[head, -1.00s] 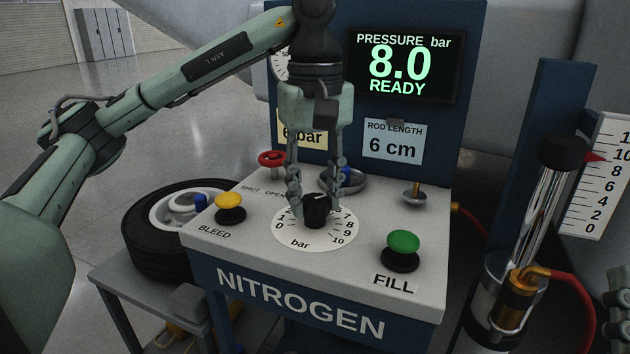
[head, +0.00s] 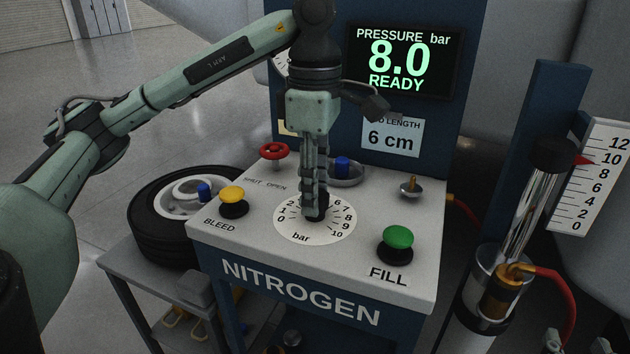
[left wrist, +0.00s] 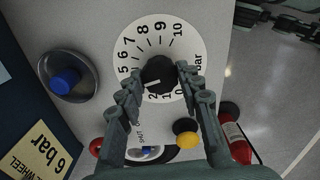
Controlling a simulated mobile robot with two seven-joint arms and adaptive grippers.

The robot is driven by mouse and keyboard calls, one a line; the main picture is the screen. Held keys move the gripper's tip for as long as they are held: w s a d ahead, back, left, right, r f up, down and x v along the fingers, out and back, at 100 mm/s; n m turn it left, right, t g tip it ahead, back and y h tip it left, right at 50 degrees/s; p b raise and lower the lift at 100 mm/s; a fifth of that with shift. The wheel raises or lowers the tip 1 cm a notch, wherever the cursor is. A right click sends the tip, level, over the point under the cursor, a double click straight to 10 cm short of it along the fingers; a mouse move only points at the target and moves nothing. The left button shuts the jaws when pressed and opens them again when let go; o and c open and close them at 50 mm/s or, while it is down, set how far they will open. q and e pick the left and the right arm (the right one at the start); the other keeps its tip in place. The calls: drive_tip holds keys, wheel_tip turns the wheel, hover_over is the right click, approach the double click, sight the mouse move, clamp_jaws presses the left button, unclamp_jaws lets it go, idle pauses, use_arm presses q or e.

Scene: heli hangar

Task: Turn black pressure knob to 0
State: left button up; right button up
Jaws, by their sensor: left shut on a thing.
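The black pressure knob (head: 317,207) stands at the centre of a round white dial (head: 337,229) marked 0 to 10 bar. My left gripper (head: 312,208) points down from above and is shut on the knob. In the left wrist view the knob (left wrist: 158,73) sits between its two fingertips. The fingers partly cover the knob and some dial numbers, and I cannot read its pointer exactly. The display (head: 402,62) reads pressure 8.0 bar, READY. Only small parts of my right gripper (head: 580,344) show at the lower right edge, and its opening is unclear.
Around the dial are a yellow BLEED button (head: 232,197), a green FILL button (head: 397,240), a red valve handle (head: 273,150) and a blue-capped fitting (head: 343,168). A wheel (head: 165,222) lies left; a chrome strut (head: 520,215) stands right.

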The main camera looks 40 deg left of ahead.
use_arm(q)
drive_tip(key=n+p, duration=0.2)
drive_tip(key=n, duration=0.8)
drive_tip(key=n+p, duration=0.1)
drive_tip(key=n, duration=0.4)
drive_tip(key=n+p, duration=0.1)
drive_tip(key=n, duration=0.3)
drive_tip(key=shift+n, duration=0.4)
drive_tip(key=shift+n+p, duration=0.35)
drive_tip(key=shift+n, duration=0.35)
use_arm(e)
drive_tip(key=s+d+f+m+g+h, duration=0.2)
drive_tip(key=s+d+f+g+h, duration=0.4)
drive_tip(key=s+d+f+g, duration=0.6)
drive_tip(key=shift+s+d+f+h, duration=0.4)
drive_tip(key=shift+s+d+f, duration=0.3)
drive_tip(key=shift+d+f, duration=1.3)
use_arm(q)
drive_tip(key=o, duration=1.2)
drive_tip(key=shift+c, duration=0.2)
